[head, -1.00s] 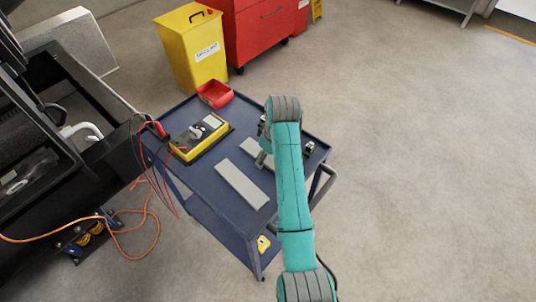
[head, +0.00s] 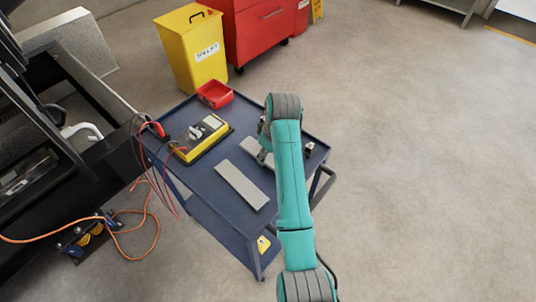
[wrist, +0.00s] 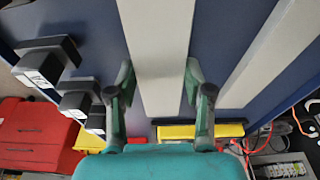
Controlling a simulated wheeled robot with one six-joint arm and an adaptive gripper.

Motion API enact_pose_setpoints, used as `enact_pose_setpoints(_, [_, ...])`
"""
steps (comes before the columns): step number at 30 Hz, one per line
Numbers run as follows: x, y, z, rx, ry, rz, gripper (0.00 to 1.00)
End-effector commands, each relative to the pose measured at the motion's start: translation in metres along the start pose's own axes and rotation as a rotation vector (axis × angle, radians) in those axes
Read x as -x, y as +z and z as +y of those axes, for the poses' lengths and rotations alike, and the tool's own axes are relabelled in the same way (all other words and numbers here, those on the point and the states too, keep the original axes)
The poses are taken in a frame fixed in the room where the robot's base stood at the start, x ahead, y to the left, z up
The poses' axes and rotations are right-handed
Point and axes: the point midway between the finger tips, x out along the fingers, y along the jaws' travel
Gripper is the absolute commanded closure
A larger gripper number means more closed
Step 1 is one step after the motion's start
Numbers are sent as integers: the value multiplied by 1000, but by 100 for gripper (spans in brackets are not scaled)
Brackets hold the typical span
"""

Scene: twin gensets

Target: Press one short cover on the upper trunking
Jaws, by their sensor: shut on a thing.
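Two flat grey covers show on the blue trolley. One cover (head: 242,185) lies bare on the top; it also shows at the right in the wrist view (wrist: 262,55). The other cover (wrist: 158,35) runs between the fingers of my gripper (wrist: 159,78), which is shut on its sides. In the head view this held cover (head: 249,147) is partly hidden behind my arm, and I cannot tell whether it is clear of the trolley top. My gripper is mostly hidden there. I cannot make out the upper trunking in either view.
The blue trolley (head: 198,183) also carries a yellow meter (head: 200,138) with leads and a red tray (head: 215,94). Several dark labelled blocks (wrist: 42,65) stand beside the held cover. A black machine frame is at the left, with an orange cable (head: 135,258). Floor at right is clear.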

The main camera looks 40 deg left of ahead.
Motion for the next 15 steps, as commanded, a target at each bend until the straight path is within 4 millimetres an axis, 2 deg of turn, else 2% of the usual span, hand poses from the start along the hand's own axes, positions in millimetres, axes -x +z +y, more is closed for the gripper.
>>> enact_pose_setpoints(15, [18,-4,0,0,1,1,100])
